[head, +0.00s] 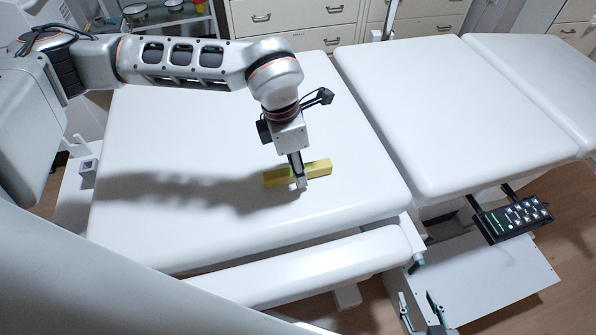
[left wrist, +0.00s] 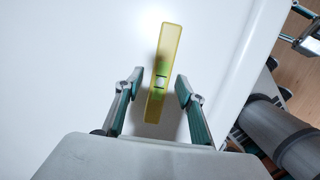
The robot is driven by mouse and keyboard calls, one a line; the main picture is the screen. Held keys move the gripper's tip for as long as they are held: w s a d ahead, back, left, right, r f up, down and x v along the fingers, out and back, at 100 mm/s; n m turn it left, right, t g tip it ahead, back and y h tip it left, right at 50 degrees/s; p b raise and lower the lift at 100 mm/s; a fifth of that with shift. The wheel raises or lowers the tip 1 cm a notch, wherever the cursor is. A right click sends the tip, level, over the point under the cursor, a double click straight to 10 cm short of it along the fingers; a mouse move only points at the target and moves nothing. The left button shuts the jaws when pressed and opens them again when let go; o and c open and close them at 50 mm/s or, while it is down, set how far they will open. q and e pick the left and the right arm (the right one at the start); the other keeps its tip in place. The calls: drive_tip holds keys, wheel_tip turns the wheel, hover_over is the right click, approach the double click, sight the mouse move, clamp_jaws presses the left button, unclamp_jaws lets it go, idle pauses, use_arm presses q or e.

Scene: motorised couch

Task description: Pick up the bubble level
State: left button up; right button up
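The bubble level is a yellow bar with a green-tinted vial. In the head view the bubble level (head: 319,169) lies on the white couch pad, partly covered by my left gripper (head: 298,178). In the left wrist view the bubble level (left wrist: 165,50) runs lengthwise between the spread fingers of my left gripper (left wrist: 160,82), with gaps on both sides. The left gripper is open. My right gripper (head: 421,312) is at the bottom of the head view, beyond the couch edge, with its fingers apart and nothing between them.
The couch pad (head: 200,210) is otherwise bare around the level. A second couch section (head: 430,100) lies to the right across a gap. A black control panel (head: 513,219) hangs at the couch's right side. Drawer cabinets (head: 290,15) stand behind.

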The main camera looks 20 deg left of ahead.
use_arm(q)
clamp_jaws()
drive_tip(key=shift+w+r, duration=0.1)
drive_tip(key=shift+r, duration=0.35)
wheel_tip(320, 180, up, 19)
drive_tip(key=p, duration=0.2)
use_arm(e)
drive_tip(key=shift+s+a+r, duration=0.1)
drive_tip(key=shift+a+r, duration=0.2)
drive_tip(key=shift+r, duration=0.3)
